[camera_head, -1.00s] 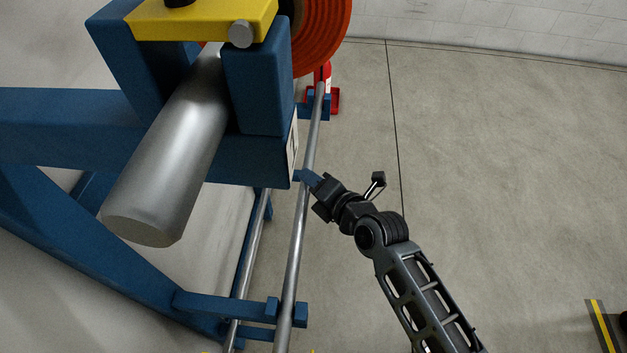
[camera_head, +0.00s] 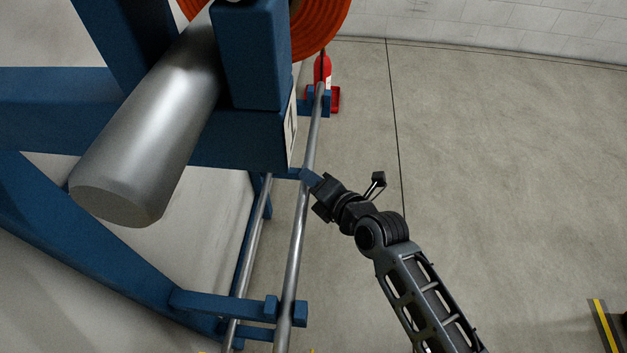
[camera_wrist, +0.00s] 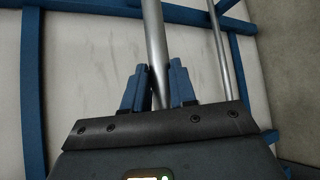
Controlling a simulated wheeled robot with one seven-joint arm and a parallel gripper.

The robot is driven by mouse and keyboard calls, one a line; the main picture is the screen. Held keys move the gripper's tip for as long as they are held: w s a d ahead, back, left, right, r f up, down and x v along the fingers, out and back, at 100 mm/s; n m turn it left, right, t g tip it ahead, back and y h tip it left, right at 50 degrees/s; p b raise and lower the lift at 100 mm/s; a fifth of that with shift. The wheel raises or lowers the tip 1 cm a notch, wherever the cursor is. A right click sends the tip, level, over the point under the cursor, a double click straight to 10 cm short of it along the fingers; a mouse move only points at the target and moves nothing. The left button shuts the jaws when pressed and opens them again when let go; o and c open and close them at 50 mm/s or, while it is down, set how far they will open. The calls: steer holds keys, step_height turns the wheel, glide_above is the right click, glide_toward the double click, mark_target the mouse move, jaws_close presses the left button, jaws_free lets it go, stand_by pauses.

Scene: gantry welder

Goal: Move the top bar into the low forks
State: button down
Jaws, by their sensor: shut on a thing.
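The top bar (camera_head: 298,235) is a long grey metal rod running from the far blue fork (camera_head: 313,100) down past the near blue fork (camera_head: 300,313). In the picture it passes between the near fork's two prongs; whether it rests there or is above them I cannot tell. My gripper (camera_head: 307,178) reaches it from the right, about a third of the way from its far end. In the wrist view the bar (camera_wrist: 154,40) runs between the blue fingers of my gripper (camera_wrist: 158,85), which are shut on it. The low forks are not clearly visible; a lower blue bracket (camera_head: 252,333) shows at the bottom.
A blue frame (camera_head: 45,105) with a thick metal cylinder (camera_head: 145,150) fills the left. A red extinguisher (camera_head: 322,70) stands at the back.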

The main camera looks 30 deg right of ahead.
steer(key=shift+f, duration=0.1)
steer(key=c, duration=1.1)
jaws_free()
steer(key=shift+o, duration=1.4)
steer(key=shift+s, duration=0.1)
steer(key=b+v, duration=0.1)
steer(key=v, duration=0.6)
steer(key=shift+s, duration=0.3)
steer(key=shift+s, duration=0.1)
